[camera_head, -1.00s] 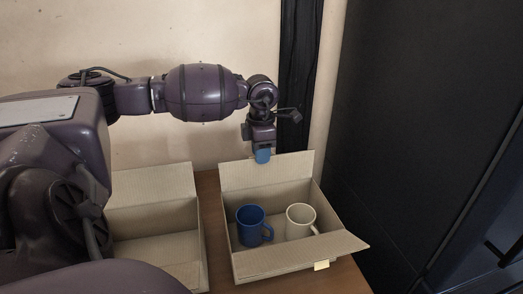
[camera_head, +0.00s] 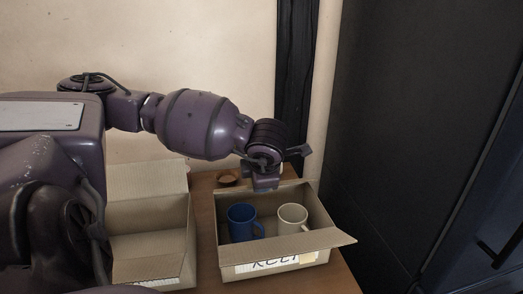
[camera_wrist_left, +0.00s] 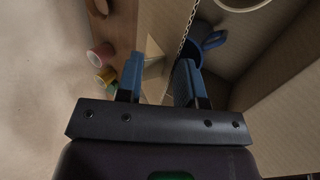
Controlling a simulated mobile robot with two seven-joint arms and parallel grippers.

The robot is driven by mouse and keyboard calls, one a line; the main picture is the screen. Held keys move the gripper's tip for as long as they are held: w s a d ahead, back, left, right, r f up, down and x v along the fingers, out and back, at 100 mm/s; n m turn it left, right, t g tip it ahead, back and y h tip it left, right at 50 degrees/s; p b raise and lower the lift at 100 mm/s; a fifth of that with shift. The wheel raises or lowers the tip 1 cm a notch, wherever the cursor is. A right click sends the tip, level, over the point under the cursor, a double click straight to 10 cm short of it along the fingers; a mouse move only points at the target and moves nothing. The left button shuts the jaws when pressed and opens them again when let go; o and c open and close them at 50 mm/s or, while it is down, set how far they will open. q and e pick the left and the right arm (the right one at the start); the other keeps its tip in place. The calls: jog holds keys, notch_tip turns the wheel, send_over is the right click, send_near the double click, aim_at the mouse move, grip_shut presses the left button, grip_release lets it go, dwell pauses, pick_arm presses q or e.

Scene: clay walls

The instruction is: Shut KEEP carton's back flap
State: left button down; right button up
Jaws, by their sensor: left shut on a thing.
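The KEEP carton (camera_head: 238,256) stands open on the table, its lettered label (camera_head: 275,264) on the front side, partly covered. A blue mug (camera_head: 241,222) and a cream mug (camera_head: 292,219) stand inside. My left gripper (camera_head: 266,187) is at the carton's back edge, pointing down. In the left wrist view its blue-tipped fingers (camera_wrist_left: 159,82) straddle cardboard, shut on the back flap (camera_wrist_left: 166,25); the blue mug's handle (camera_wrist_left: 213,40) shows beyond the right finger. In the head view my wrist hides much of the flap, so its exact angle is unclear. My right gripper is out of view.
A second open carton (camera_head: 150,212) stands at left, close beside the KEEP carton. Coloured spools (camera_wrist_left: 103,60) lie near the left finger. A dark cabinet (camera_head: 410,130) rises at right, a wall behind.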

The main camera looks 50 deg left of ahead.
pick_arm(q)
jog(key=c, duration=1.8)
grip_release()
jog(key=shift+s+d+f, duration=0.1)
jog(key=shift+s+f, duration=0.05)
jog(key=shift+f, duration=0.5)
jog(key=o, duration=0.5)
jog(key=shift+a, duration=0.2)
jog(key=o, duration=0.4)
jog(key=shift+r, duration=0.2)
jog(key=shift+d+r, duration=0.1)
jog(key=shift+r, duration=0.15)
jog(key=shift+p+v, duration=0.8)
jog(key=shift+v, duration=4.35)
jog(key=shift+c, duration=0.2)
